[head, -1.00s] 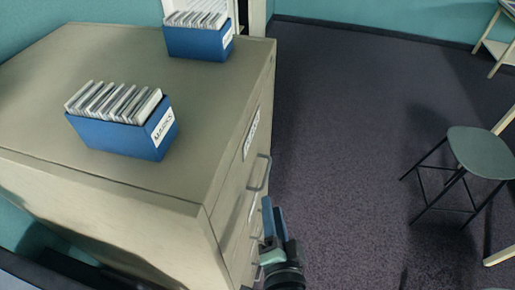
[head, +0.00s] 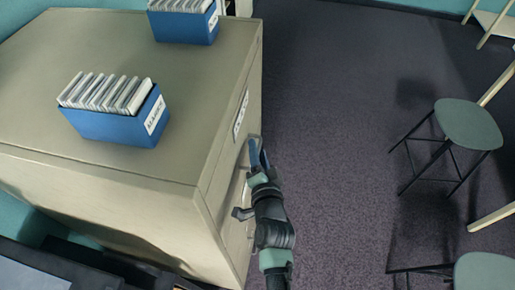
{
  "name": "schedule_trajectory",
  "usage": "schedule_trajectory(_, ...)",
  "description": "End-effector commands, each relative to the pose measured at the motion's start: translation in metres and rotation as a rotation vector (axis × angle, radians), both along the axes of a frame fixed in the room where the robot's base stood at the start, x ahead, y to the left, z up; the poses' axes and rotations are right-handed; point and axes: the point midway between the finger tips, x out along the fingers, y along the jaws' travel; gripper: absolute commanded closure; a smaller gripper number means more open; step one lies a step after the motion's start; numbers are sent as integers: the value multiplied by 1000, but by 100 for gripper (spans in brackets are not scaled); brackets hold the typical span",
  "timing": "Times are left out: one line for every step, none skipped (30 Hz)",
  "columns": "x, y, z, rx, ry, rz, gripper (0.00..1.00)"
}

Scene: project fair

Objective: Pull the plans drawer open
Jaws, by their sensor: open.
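A beige filing cabinet (head: 185,215) stands at the left, its drawer fronts facing right and seen at a steep slant. The top drawer front (head: 229,140) carries a white label (head: 240,115), too slanted to read, so I cannot tell which drawer is the plans one. The drawers look shut. My gripper (head: 258,155) is open at the top drawer's handle (head: 252,146), which it partly covers. I cannot tell whether its fingers are around the handle or only beside it. The lower fronts are mostly hidden by my arm.
Two blue boxes of cards, one near (head: 118,125) and one far (head: 184,27), stand on the cabinet top. A green-grey stool (head: 468,124) stands to the right, with another seat (head: 484,271) at bottom right. Dark carpet (head: 330,130) right of the cabinet is clear.

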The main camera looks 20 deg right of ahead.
Motion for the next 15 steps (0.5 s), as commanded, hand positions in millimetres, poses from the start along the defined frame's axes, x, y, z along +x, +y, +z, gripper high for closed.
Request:
schedule_trajectory(4,-1,0,0,-1,1,58)
schedule_trajectory(5,-1,0,0,-1,1,58)
schedule_trajectory(6,-1,-1,0,0,1,58)
schedule_trajectory(6,-1,-1,0,0,1,58)
schedule_trajectory(7,-1,-1,0,0,1,58)
schedule_trajectory(7,-1,-2,-1,1,1,58)
schedule_trajectory(7,-1,-2,-1,1,1,58)
schedule_trajectory(7,-1,-2,-1,1,1,58)
schedule_trajectory(7,-1,-2,-1,1,1,58)
schedule_trajectory(7,-1,-2,-1,1,1,58)
schedule_trajectory(7,-1,-1,-1,1,1,58)
schedule_trajectory(7,-1,-1,-1,1,1,58)
schedule_trajectory(7,-1,-1,-1,1,1,63)
schedule_trajectory(7,-1,-1,-1,1,1,69)
schedule_trajectory(7,-1,-1,-1,1,1,76)
